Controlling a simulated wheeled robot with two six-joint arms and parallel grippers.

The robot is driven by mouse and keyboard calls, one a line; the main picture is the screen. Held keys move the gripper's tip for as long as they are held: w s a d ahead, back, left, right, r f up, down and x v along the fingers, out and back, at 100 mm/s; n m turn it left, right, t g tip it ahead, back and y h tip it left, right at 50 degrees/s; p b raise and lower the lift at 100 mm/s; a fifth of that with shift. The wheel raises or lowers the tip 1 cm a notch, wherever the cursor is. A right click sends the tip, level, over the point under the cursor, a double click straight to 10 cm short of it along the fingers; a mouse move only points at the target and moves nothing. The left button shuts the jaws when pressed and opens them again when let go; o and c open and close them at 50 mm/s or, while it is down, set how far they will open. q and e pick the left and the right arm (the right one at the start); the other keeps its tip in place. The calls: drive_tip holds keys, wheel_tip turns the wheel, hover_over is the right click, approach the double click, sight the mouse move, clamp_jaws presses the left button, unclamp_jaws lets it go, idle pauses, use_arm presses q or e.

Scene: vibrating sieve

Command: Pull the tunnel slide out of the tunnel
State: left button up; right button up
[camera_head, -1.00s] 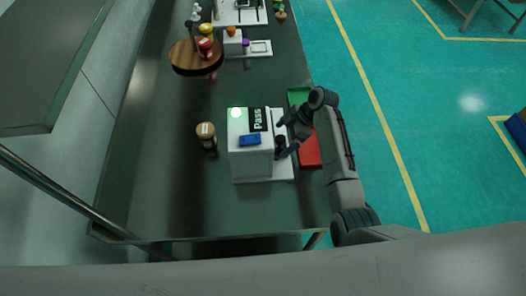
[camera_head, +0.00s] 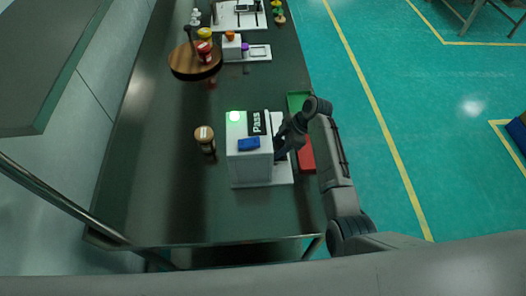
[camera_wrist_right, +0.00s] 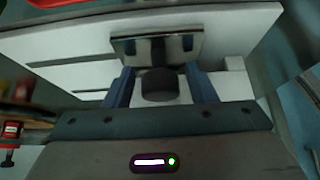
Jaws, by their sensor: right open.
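The tunnel (camera_head: 250,165) is a white box on the dark table in the head view, with a "Pass" label and a lit green lamp on top. In the right wrist view its white wall (camera_wrist_right: 75,78) fills the background. A shiny metal plate (camera_wrist_right: 185,48) with a dark round knob (camera_wrist_right: 159,88), apparently the tunnel slide, is in front of that wall. My right gripper (camera_head: 281,152) is at the box's right side. In the wrist view its blue fingers (camera_wrist_right: 158,73) are open, one on each side of the knob. Contact cannot be told. My left gripper is out of view.
A blue block (camera_head: 249,144) lies on top of the box. Red (camera_head: 306,155) and green (camera_head: 296,101) trays are along the table's right edge. A brown jar (camera_head: 205,138) stands left of the box. A round wooden stand (camera_head: 184,68) is farther back. The table's front left is clear.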

idle(0.4)
drive_tip(key=shift+w+f+b, duration=0.1)
drive_tip(key=shift+w+b, duration=1.35)
drive_tip(key=shift+w, duration=0.65)
drive_tip(key=shift+w+b, duration=2.15)
drive_tip(key=shift+w, duration=0.3)
drive_tip(key=w+b, duration=0.3)
drive_tip(key=shift+w+b, duration=0.25)
drive_tip(key=shift+b, duration=0.05)
drive_tip(key=shift+w+b, duration=0.55)
drive_tip(key=shift+b, duration=0.05)
drive_tip(key=shift+s, duration=0.1)
drive_tip(key=shift+o, duration=0.2)
